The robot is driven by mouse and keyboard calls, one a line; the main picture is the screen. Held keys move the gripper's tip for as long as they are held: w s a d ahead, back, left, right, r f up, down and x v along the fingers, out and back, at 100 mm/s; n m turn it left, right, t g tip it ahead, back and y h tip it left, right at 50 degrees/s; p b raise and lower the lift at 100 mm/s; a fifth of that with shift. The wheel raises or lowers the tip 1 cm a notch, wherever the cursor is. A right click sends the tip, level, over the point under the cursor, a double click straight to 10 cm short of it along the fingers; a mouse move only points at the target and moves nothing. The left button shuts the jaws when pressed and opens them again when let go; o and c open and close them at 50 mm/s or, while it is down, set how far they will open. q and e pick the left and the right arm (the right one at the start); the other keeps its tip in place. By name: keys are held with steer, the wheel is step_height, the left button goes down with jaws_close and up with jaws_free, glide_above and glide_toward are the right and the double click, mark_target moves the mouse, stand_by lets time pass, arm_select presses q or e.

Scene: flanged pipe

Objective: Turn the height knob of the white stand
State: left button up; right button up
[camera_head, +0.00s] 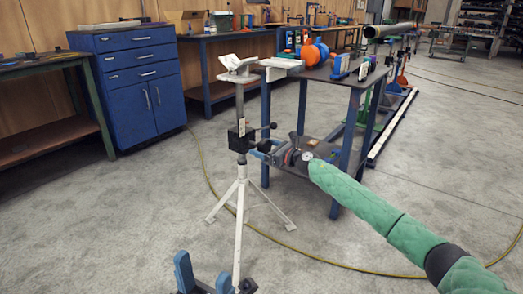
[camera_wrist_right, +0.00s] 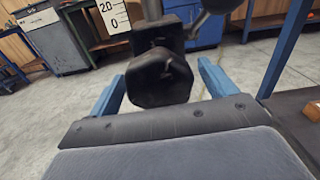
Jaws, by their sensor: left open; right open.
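The white stand (camera_head: 238,225) stands upright on splayed legs, with a post and a black clamp block (camera_head: 238,138). Its black faceted knob (camera_wrist_right: 158,80) fills the middle of the right wrist view; a lever with a dark ball end (camera_wrist_right: 220,5) is above it to the right. My right gripper (camera_wrist_right: 165,85) is open, one blue finger on each side of the knob, with visible gaps. In the head view the right gripper (camera_head: 263,150) is beside the clamp block, partly hiding the knob. My left gripper (camera_head: 204,270) is open and empty at the bottom edge, near the stand's lower front.
A dark table with blue legs (camera_head: 352,100) stands right behind the stand, close to my right arm. A blue drawer cabinet (camera_head: 140,85) and workbenches line the back wall. A yellow cable (camera_head: 330,262) crosses the floor. The floor at left is clear.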

steer(key=shift+w+a, duration=0.4)
steer(key=shift+a, duration=0.1)
steer(key=c, duration=1)
steer(key=shift+r, duration=0.1)
